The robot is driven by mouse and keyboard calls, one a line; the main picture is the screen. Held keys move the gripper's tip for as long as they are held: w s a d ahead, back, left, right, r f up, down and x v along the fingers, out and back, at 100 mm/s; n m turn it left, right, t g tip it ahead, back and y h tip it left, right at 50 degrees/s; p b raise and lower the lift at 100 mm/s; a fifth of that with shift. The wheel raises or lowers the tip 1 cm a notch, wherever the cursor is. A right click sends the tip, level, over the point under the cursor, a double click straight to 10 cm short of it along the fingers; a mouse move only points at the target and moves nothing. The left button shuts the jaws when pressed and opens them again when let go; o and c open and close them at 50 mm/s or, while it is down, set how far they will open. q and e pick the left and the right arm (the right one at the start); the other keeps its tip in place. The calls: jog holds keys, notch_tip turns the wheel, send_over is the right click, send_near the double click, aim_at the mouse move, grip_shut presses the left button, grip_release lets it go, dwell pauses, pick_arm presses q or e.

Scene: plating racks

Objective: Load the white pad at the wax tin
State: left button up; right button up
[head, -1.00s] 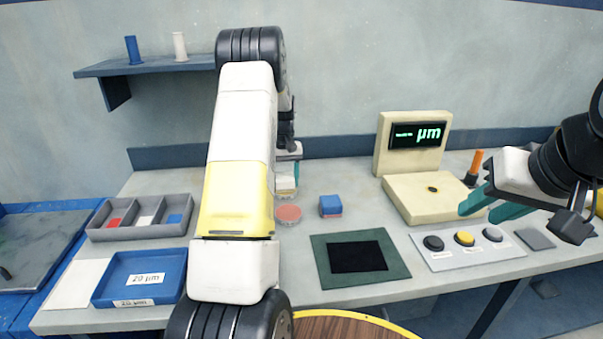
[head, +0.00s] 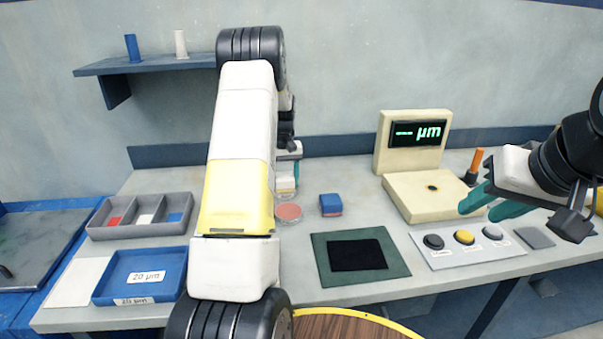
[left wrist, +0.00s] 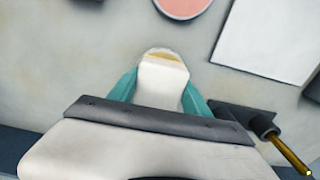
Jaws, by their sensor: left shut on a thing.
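My left gripper (head: 288,176) is low over the bench behind my own forearm, pointing down. It is shut on a white block, taken as the white pad (left wrist: 162,84), between teal fingers in the left wrist view. The wax tin (left wrist: 165,55), small, round and yellowish with a pale rim, shows just past the block's end and is partly hidden by it. In the head view the tin (head: 286,192) lies right below the gripper. I cannot tell whether pad and wax touch. My right gripper (head: 490,203) is open and empty at the right, by the gauge.
A pink tin (head: 288,212) and a blue-and-red block (head: 330,204) lie close by. A grey three-part tray (head: 140,233) and blue tray (head: 112,287) stand left. A beige gauge (head: 412,205), dark green-edged mat (head: 322,270) and button panel (head: 452,261) are right.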

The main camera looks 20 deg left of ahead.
aim_at(284, 176)
dwell(0.3)
pick_arm(q)
jog(key=shift+r, duration=3.5)
